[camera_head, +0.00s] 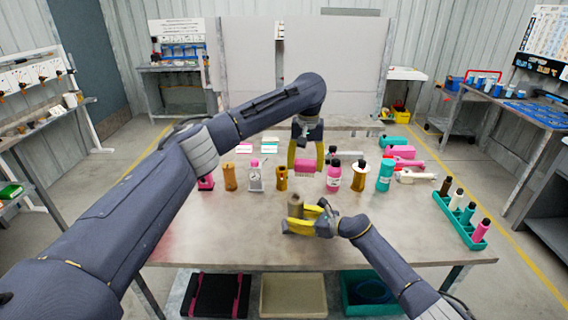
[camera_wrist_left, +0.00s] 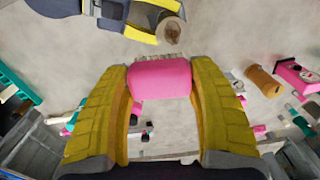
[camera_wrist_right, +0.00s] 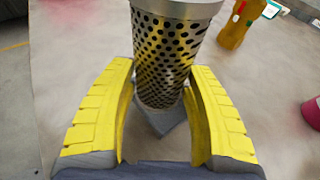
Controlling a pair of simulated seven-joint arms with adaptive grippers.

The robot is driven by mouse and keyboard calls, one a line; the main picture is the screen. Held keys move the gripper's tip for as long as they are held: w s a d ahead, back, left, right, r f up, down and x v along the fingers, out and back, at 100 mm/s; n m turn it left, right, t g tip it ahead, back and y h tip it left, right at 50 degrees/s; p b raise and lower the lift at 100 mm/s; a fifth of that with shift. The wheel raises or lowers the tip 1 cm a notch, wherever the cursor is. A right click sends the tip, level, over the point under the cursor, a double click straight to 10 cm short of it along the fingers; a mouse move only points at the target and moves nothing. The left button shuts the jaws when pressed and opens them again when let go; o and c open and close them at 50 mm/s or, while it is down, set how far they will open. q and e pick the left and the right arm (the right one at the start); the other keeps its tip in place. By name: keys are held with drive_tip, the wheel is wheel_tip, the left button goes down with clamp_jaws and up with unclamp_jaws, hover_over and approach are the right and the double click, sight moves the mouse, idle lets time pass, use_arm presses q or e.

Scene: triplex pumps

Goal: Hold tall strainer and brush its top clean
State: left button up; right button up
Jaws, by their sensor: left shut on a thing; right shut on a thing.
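My left gripper (camera_head: 305,160) is shut on a pink brush (camera_head: 306,166), above the table behind the strainer. The left wrist view shows the brush's pink body (camera_wrist_left: 160,78) between the yellow fingers, with pale bristles on its far side. My right gripper (camera_head: 302,220) is shut on the tall strainer (camera_head: 295,205) near the table's front middle. The right wrist view shows the strainer as an upright perforated metal cylinder (camera_wrist_right: 168,55) with a plain rim. The brush is apart from the strainer. I cannot tell whether the strainer touches the table.
The table (camera_head: 220,235) holds a row of bottles, including a pink one (camera_head: 333,178) and a teal one (camera_head: 385,176), behind the strainer. A teal rack (camera_head: 462,222) with several bottles stands at the right edge. The front left of the table is clear.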

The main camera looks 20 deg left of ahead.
use_arm(q)
drive_tip(key=shift+w+f+n, duration=0.25)
drive_tip(key=shift+f+n, duration=0.25)
drive_tip(key=shift+f, duration=0.05)
wheel_tip(320, 180, down, 8)
drive_tip(key=shift+r, duration=0.25)
drive_tip(key=shift+s+a, duration=0.15)
drive_tip(key=shift+a, duration=0.1)
drive_tip(key=shift+c, duration=0.6)
use_arm(e)
drive_tip(key=shift+f, duration=0.1)
use_arm(q)
drive_tip(key=shift+s+a+f, duration=0.15)
drive_tip(key=shift+s+a, duration=0.45)
drive_tip(key=shift+a, duration=0.05)
drive_tip(key=shift+w+d, duration=0.7)
drive_tip(key=shift+d, duration=0.2)
drive_tip(key=s+a, duration=0.3)
drive_tip(key=a, duration=0.1)
drive_tip(key=shift+s+a, duration=0.1)
drive_tip(key=shift+s, duration=0.25)
drive_tip(key=w+d+r, duration=0.1)
drive_tip(key=d, duration=0.1)
drive_tip(key=w+d+r, duration=0.2)
drive_tip(key=shift+w+d+r, duration=0.1)
drive_tip(key=shift+w+d, duration=0.05)
drive_tip(key=shift+w, duration=0.15)
drive_tip(key=shift+r, duration=2.5)
